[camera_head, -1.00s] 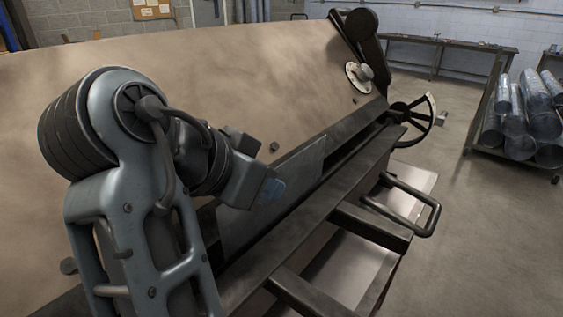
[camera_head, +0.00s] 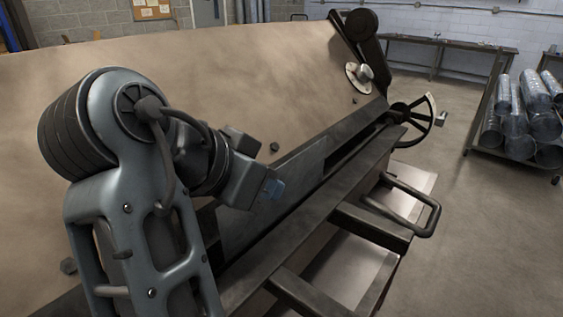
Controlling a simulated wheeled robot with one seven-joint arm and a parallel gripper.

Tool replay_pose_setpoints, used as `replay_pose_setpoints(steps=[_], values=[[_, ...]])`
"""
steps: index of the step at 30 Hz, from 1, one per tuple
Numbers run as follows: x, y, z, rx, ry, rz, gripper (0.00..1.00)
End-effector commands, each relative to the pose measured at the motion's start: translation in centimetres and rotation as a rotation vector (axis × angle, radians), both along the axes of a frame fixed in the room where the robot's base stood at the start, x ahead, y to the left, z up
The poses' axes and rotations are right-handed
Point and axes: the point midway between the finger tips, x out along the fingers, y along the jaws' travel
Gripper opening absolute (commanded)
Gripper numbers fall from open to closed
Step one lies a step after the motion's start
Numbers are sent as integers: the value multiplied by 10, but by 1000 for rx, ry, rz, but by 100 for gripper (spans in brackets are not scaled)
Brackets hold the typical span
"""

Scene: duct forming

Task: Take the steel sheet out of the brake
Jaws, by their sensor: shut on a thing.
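The brake (camera_head: 180,95) is a large machine with a broad tan upper face and a dark bed running diagonally across the view. The steel sheet (camera_head: 295,172) is a thin grey panel standing in the slot between the upper face and the bed, slanted along it. My gripper (camera_head: 273,189), with blue tips, is shut on the sheet at its near face. My arm hides the sheet's left part, and the fingers' far side is hidden.
A rack of metal ducts (camera_head: 525,115) stands at right. A long bench (camera_head: 430,45) is at the back. The floor between brake and rack is clear.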

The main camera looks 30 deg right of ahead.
Motion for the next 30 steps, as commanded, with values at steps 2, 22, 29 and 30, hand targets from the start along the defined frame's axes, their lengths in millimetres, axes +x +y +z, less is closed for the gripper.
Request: replay_pose_setpoints(steps=[2,22,29,30], values=[[0,0,0,0,0,0,0],[0,0,7,-1,-1,-1,0],[0,0,8,-1,-2,0,0],[0,0,8,-1,-2,0,0]])
